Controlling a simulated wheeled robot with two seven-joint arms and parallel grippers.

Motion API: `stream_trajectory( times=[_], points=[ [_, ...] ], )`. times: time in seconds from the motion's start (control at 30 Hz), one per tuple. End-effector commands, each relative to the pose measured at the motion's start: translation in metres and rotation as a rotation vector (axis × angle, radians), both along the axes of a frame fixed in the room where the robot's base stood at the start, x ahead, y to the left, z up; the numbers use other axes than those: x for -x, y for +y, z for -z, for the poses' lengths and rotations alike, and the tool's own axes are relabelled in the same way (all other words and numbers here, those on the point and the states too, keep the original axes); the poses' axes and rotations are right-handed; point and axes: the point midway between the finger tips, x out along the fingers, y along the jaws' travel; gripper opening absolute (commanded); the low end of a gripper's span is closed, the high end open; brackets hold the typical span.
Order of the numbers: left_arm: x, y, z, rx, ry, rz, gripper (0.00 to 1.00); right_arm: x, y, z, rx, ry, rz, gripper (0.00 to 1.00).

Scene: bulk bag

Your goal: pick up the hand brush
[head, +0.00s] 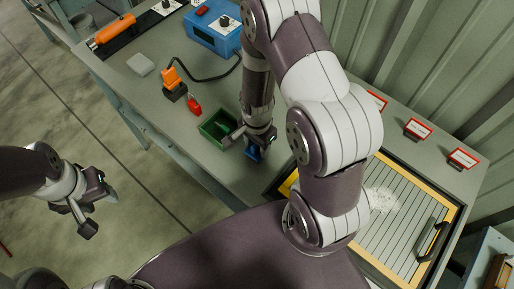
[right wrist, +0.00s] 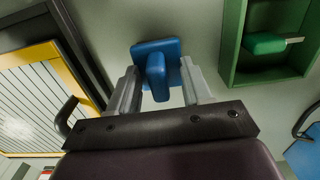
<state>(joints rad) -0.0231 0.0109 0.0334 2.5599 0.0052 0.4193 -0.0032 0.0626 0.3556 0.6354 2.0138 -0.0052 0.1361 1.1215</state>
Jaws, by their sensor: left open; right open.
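A blue object with a flat block and a raised grip, apparently the hand brush (head: 254,153), is on the grey bench below my right gripper (head: 250,142). In the right wrist view its raised grip (right wrist: 156,68) is between the two fingertips of my right gripper (right wrist: 160,88). The fingers are open with a gap on each side; contact cannot be made out. The arm hides part of the brush in the head view. My left gripper (head: 96,212) is open and empty, over the floor left of the bench.
A green tray (head: 204,129) is beside the brush; it holds a green item with a pale end (right wrist: 266,43). A yellow-framed slatted grate (head: 446,196) with white powder is to the right. A red item (head: 194,107), orange tool (head: 172,77) and blue box (head: 213,30) are further back.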

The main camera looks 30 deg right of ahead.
Motion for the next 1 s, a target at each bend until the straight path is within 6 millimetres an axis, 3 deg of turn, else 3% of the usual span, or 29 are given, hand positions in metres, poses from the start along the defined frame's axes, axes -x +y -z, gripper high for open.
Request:
stream_trajectory(
  times=[0.07,0.1,0.23,0.63,0.87,1.0],
  points=[
    [0.000,0.000,0.000,0.000,0.000,0.000,0.47,0.000,0.000,0.000,0.000,0.000,0.000,0.49],
    [0.000,0.000,0.000,0.000,0.000,0.000,0.47,0.000,0.000,0.000,0.000,0.000,0.000,0.42],
    [0.000,0.000,0.000,0.000,0.000,0.000,0.47,0.000,0.000,0.000,0.000,0.000,0.000,0.00],
    [0.000,0.000,0.001,0.000,0.000,0.000,0.47,0.000,0.000,-0.005,0.001,-0.001,-0.001,0.00],
    [0.000,0.000,0.005,0.000,0.000,0.000,0.47,-0.002,0.000,-0.040,0.000,-0.006,-0.001,0.00],
    [0.000,0.000,0.008,0.000,0.000,0.000,0.47,0.026,-0.013,-0.058,0.000,-0.003,0.004,0.00]
  ],
)
